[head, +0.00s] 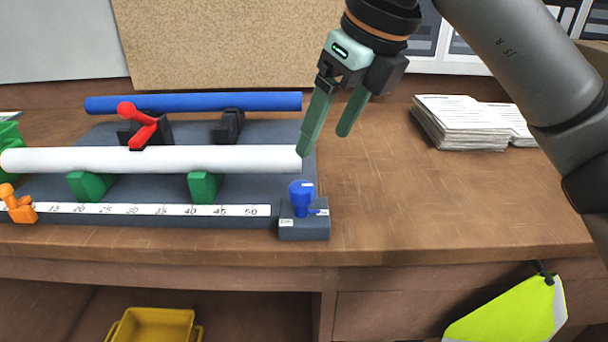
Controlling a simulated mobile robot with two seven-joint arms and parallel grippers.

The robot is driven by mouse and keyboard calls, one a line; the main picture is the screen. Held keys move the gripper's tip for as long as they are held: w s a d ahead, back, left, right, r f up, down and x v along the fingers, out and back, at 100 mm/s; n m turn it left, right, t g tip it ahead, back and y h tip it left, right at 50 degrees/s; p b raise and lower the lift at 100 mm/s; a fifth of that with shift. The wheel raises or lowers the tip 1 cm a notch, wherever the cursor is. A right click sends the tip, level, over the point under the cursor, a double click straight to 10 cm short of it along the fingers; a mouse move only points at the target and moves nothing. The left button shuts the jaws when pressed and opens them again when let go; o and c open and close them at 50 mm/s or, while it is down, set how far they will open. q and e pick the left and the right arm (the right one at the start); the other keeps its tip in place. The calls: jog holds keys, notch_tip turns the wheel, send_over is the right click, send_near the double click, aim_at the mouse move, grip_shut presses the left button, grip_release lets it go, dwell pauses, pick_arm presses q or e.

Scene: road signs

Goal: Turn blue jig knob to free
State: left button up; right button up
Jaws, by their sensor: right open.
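The blue jig knob (301,196) sits on a small dark block at the front right corner of the grey jig (150,188). Small white labels show on the block and beside the knob, too small to read. My right gripper (324,146) is open and empty, above the jig's right end and higher than the knob. Its left finger overlaps the right end of the white tube (150,159) in the picture; I cannot tell whether they touch. My left gripper is out of view.
Green supports, a red clamp lever (139,123), a blue tube (195,102) and an orange handle (17,204) are on the jig. Paper stacks (466,124) lie at the back right. The table (440,195) right of the knob is clear. A yellow bin (155,326) stands below.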

aim_at(303, 186)
jog(key=x, duration=1.1)
jog(key=shift+s+a, duration=0.1)
jog(key=shift+a, duration=0.05)
jog(key=shift+c, duration=0.3)
grip_shut()
